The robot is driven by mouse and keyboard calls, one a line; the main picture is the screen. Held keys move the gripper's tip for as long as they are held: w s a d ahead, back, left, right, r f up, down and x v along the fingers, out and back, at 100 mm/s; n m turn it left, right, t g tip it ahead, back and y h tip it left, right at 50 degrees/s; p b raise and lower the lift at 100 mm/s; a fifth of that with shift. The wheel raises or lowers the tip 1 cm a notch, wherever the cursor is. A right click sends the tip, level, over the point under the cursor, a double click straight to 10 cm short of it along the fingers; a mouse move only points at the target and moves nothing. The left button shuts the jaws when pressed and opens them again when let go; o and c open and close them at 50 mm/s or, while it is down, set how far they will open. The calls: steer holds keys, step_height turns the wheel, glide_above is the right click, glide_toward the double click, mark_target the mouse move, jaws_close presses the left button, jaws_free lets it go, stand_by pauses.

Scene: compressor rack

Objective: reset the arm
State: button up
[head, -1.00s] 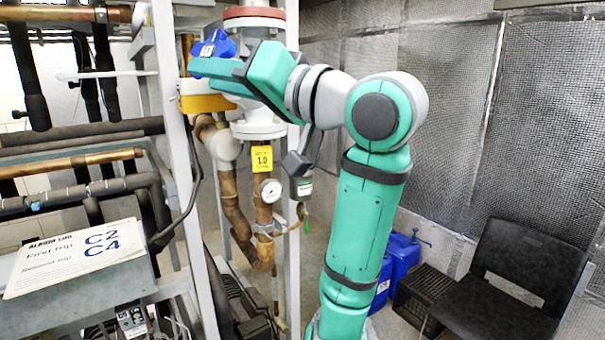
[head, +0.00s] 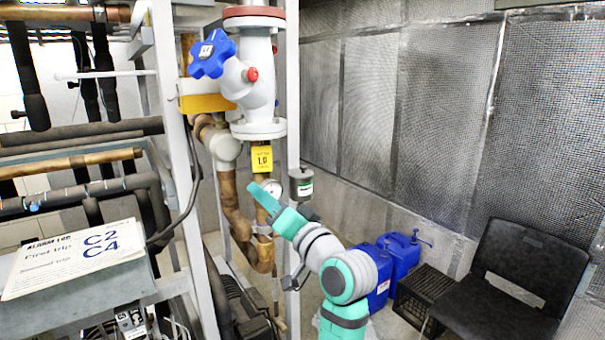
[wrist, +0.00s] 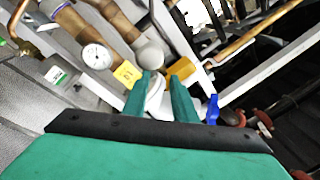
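My gripper (head: 262,194) is low in the middle of the head view, in front of the pipework and below the yellow tag (head: 262,158). In the wrist view its two teal fingers (wrist: 163,88) stand apart with nothing held between them. My teal and grey arm is folded low, reaching up and left from the bottom edge. The blue handwheel (head: 212,54) on the white valve is well above and left of the gripper, clear of it. It also shows in the wrist view (wrist: 213,108), to the right of the fingers.
The pressure gauge (head: 272,189) is just behind the gripper, partly hidden. A grey rack post (head: 292,100) stands close by. The alarm sign (head: 75,258) is at left. Blue jugs (head: 403,255), a black crate (head: 424,295) and a chair (head: 520,285) stand at right.

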steer(key=s+d+f+m+t+h, duration=0.1)
steer(key=s+d+f+h, duration=0.15)
steer(key=f, duration=0.85)
steer(key=s+d+f+m+h, duration=0.1)
steer(key=s+f+m+h, duration=0.15)
steer(key=f, duration=0.75)
steer(key=s+d+f+m+t+h, duration=0.1)
steer(key=s+d+f+h, duration=0.15)
steer(key=f, duration=0.85)
steer(key=s+d+f+h, duration=0.2)
steer(key=s+f+h, duration=0.2)
steer(key=s+f, duration=0.9)
steer(key=s+f+n+g+h, duration=0.1)
steer(key=s+n, duration=0.5)
steer(key=s, duration=2.4)
steer(key=shift+f+g, duration=0.45)
steer(key=shift+g, duration=0.15)
